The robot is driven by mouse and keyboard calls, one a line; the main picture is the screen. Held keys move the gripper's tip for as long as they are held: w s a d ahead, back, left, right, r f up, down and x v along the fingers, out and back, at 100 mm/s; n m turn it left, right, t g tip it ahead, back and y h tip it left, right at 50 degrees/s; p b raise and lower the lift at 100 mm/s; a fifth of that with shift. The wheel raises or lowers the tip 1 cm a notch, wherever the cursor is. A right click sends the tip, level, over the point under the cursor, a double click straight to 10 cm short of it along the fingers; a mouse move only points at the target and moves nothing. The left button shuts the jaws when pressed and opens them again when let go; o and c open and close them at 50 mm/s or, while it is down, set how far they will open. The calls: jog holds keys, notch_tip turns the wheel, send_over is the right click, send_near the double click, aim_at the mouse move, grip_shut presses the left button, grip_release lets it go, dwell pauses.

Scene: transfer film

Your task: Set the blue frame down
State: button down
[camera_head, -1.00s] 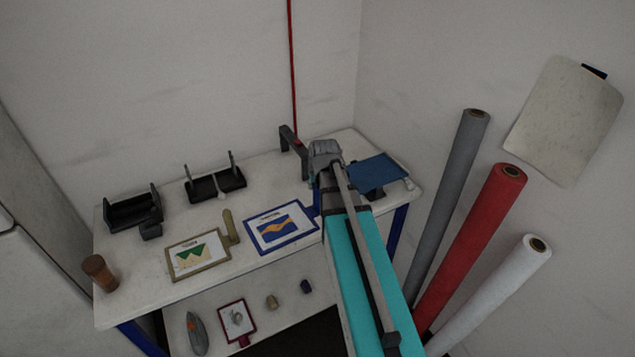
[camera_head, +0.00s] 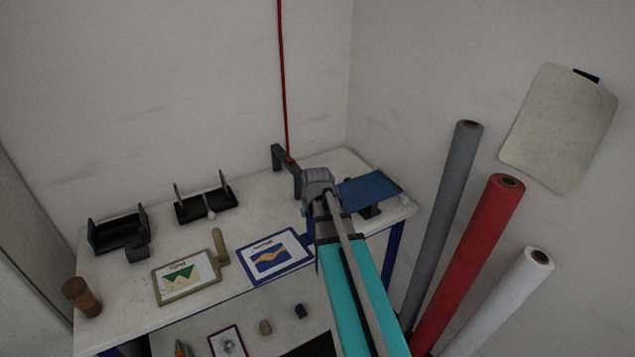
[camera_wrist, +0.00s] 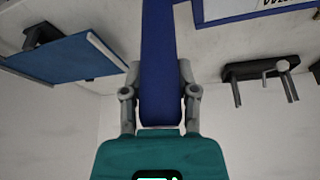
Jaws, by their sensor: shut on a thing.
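The blue frame (camera_head: 252,273) holds a picture of orange and blue shapes on white. In the head view it lies flat at the table's front edge, left of my arm; I cannot tell whether it touches the tabletop. Part of its blue border (camera_wrist: 255,14) shows at the top right of the wrist view. My gripper (camera_wrist: 160,78) is shut on a broad blue handle (camera_wrist: 159,60) that runs up out of that view. In the head view my arm hides the fingers and most of the handle.
A khaki frame (camera_head: 158,289) lies to the left on the white table (camera_head: 255,205). Black holders (camera_head: 118,233) (camera_head: 207,205) stand behind. A blue panel (camera_head: 370,188) sits on a black stand at right. A brown cylinder (camera_head: 80,296) stands at left. Coloured rolls (camera_head: 468,265) lean at the right.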

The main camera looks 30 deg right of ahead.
aim_at(310, 222)
jog(key=shift+f+b, duration=1.7)
jog(key=shift+f, duration=0.55)
jog(key=shift+s, duration=0.1)
